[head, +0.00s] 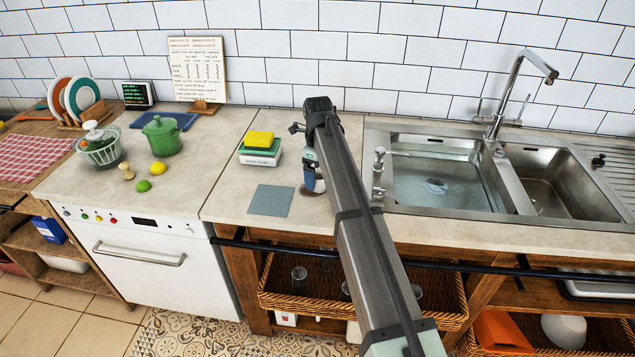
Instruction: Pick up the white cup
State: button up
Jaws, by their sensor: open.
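No white cup can be made out for certain. A small white object (285,319) on the shelf below the wicker basket may be a cup, but it is too small and covered to tell. Another white object (354,332) shows beside my arm, partly hidden by it. My arm reaches up over the counter and bends down at its far end. My gripper (311,188) is low over the counter, right of the grey-blue mat (271,200), and partly hidden by my arm. It is open; its fingertips are hard to make out, and I see nothing held.
A yellow sponge (259,139) lies on a green-and-white box (260,157) left of the gripper. The sink (432,212) is right. A green pot (162,136), lemon (158,168) and lime (143,186) stand left. The wicker basket (280,299) holds glasses. Counter between lime and mat is clear.

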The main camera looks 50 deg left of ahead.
jog(key=shift+f, duration=0.2)
jog(key=c, duration=1.1)
